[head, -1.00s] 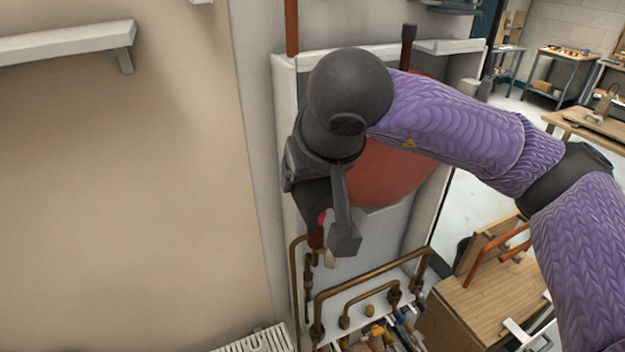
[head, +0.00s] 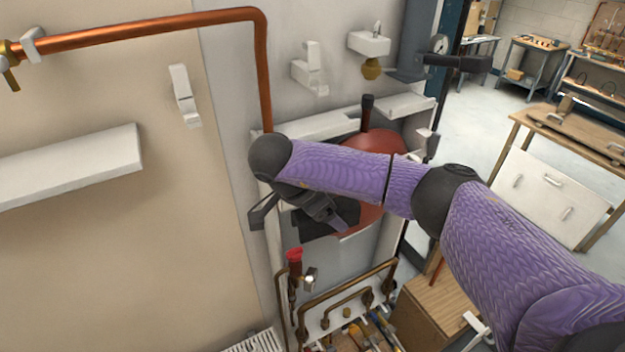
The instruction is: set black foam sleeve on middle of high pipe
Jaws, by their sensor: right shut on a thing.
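The high pipe (head: 150,29) is copper. It runs across the upper left of the head view and bends down at its right end. Its straight middle part is bare. My right gripper (head: 300,222) is below and to the right of the pipe's bend, in front of the white cabinet. It is shut on a dark piece that looks like the black foam sleeve (head: 320,226), partly hidden by the fingers and wrist. The sleeve is well apart from the high pipe. My left gripper is not in view.
A white shelf (head: 70,165) juts from the wall under the pipe. White brackets (head: 184,95) are on the wall. A red vessel (head: 375,150) sits in the cabinet behind my right arm. A red-handled valve (head: 295,257) and brass pipes (head: 348,287) are below the gripper.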

